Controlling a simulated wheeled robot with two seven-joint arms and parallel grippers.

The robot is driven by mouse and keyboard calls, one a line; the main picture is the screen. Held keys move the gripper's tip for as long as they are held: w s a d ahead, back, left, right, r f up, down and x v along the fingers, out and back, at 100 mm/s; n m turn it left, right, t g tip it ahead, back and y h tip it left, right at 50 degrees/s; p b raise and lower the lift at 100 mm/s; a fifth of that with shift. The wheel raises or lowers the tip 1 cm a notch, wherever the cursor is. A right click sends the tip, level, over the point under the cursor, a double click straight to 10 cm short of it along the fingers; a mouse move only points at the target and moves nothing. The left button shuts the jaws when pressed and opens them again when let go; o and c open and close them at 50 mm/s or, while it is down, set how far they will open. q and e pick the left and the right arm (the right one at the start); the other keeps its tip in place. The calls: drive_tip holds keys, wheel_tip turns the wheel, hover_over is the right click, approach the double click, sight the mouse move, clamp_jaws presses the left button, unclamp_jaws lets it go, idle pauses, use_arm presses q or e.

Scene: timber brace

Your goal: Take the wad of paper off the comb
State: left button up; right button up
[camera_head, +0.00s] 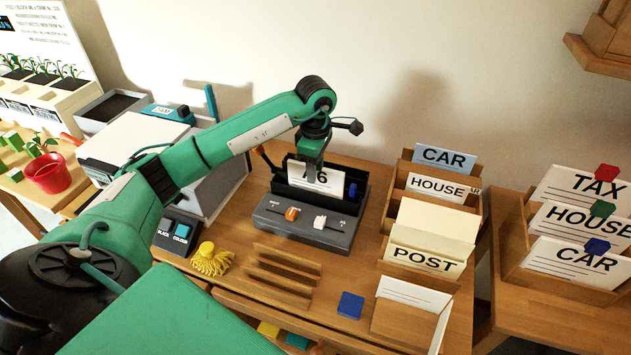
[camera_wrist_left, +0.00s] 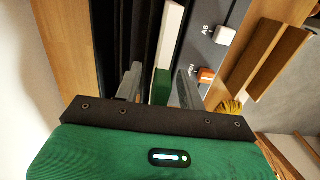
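A white wad of paper (camera_head: 328,181) marked with dark characters stands upright in a black trough on a grey machine (camera_head: 304,228) with orange and white sliders. In the left wrist view the wad is a narrow white strip (camera_wrist_left: 169,38) with a green part (camera_wrist_left: 161,86) at its near end. My left gripper (camera_head: 313,168) is over the wad from above. Its fingers (camera_wrist_left: 157,88) are apart, one on each side of the green part, with a gap on the left. The comb's teeth cannot be made out in the trough. My right gripper is in neither view.
A slatted wooden rack (camera_head: 283,273), yellow brush (camera_head: 210,262) and blue block (camera_head: 350,305) lie in front of the machine. A wooden card holder (camera_head: 401,262) stands to the right. A grey box (camera_head: 225,185) is on the left, and a wall is behind.

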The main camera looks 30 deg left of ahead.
use_arm(q)
clamp_jaws()
drive_tip(key=shift+r, duration=0.1)
